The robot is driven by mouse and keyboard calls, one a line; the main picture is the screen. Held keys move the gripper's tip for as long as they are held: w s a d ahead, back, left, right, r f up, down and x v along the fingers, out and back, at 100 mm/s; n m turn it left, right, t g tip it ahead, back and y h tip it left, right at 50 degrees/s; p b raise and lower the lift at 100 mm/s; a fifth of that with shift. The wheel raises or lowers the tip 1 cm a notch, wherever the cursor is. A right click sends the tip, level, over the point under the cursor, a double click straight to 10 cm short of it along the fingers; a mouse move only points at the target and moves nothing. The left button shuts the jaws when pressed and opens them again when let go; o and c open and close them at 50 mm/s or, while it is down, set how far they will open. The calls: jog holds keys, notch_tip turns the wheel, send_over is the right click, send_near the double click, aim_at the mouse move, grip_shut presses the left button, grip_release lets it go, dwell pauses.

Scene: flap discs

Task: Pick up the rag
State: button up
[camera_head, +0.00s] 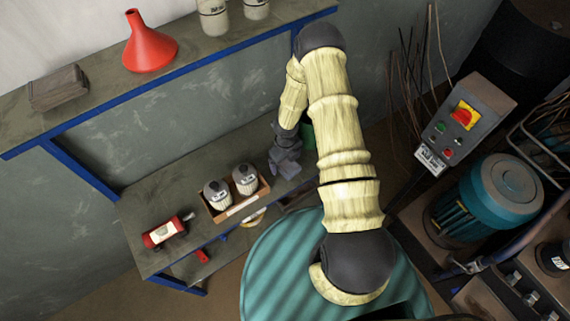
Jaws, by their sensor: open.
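My gripper (284,168) is open, above the right part of the lower bench, well to the right of and below the bundle. The fingers are small and dark here, and I see nothing held between them. My arm reaches up from the bottom and bends down to the gripper, hiding part of the bench's right end.
A red funnel (150,45) stands right of the bundle on the upper shelf (100,95). The lower bench (150,205) holds a wooden box (235,208) with two jars and a red tool (163,232). A control box (465,122) and teal motor (487,195) stand right.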

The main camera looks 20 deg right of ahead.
aim_at(285, 162)
jog(key=shift+w, duration=0.15)
jog(key=shift+c, duration=0.4)
jog(key=shift+w, duration=0.1)
jog(key=c, duration=0.4)
jog(key=shift+a, duration=0.2)
jog(key=c, duration=0.6)
jog(key=shift+d, duration=0.35)
jog(key=shift+r, duration=0.3)
jog(key=r, duration=0.9)
jog(key=shift+a+r, duration=0.2)
jog(key=shift+r, duration=0.05)
